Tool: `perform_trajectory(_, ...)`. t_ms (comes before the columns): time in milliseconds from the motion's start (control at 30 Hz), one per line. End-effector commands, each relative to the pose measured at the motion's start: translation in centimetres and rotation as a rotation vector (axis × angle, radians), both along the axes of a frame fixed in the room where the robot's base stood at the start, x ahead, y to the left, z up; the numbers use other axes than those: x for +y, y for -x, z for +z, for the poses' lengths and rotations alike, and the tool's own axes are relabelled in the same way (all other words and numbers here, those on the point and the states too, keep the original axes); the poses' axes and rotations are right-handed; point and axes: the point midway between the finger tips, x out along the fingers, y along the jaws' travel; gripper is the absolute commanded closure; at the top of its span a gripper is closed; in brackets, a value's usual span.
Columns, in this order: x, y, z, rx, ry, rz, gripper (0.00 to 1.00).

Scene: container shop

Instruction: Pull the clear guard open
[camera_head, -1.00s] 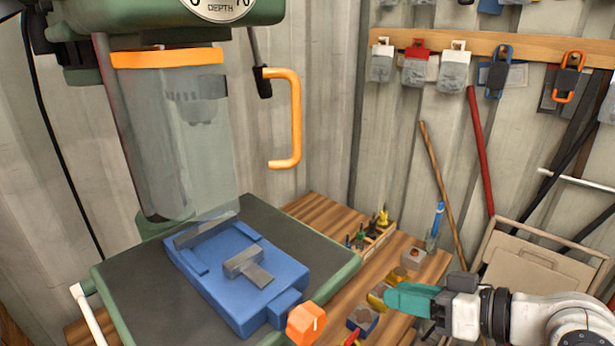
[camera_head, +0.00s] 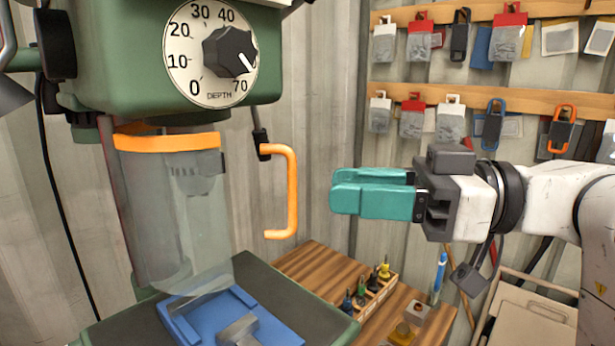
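The clear guard (camera_head: 165,225) hangs below the green drill head at the left, with an orange band (camera_head: 167,142) around its top. It stands around the spindle area, above the blue vise (camera_head: 225,315). An orange handle (camera_head: 292,195) is at the guard's right, joined near its top to a dark mount. My gripper (camera_head: 335,193) has teal fingers and is to the right of the orange handle, with a gap between them in the picture. The two fingers lie close together in this view; how far apart they are is hard to see. Nothing shows between them.
The green drill head (camera_head: 130,60) has a depth dial (camera_head: 212,52). A wooden bench (camera_head: 315,265) bears a small rack of bits (camera_head: 372,292). Padlocks and tags hang on the wall rails (camera_head: 480,95) behind my arm. The air between handle and gripper is clear.

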Motion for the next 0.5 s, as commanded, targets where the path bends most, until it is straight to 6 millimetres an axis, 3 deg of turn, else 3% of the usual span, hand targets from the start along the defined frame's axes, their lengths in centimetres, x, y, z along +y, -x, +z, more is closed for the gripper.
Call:
perform_trajectory(200,3.6,-0.2,0.1,0.003,0.000,0.002,0.64)
perform_trajectory(500,5.3,-0.4,0.0,0.002,0.000,-0.002,0.64)
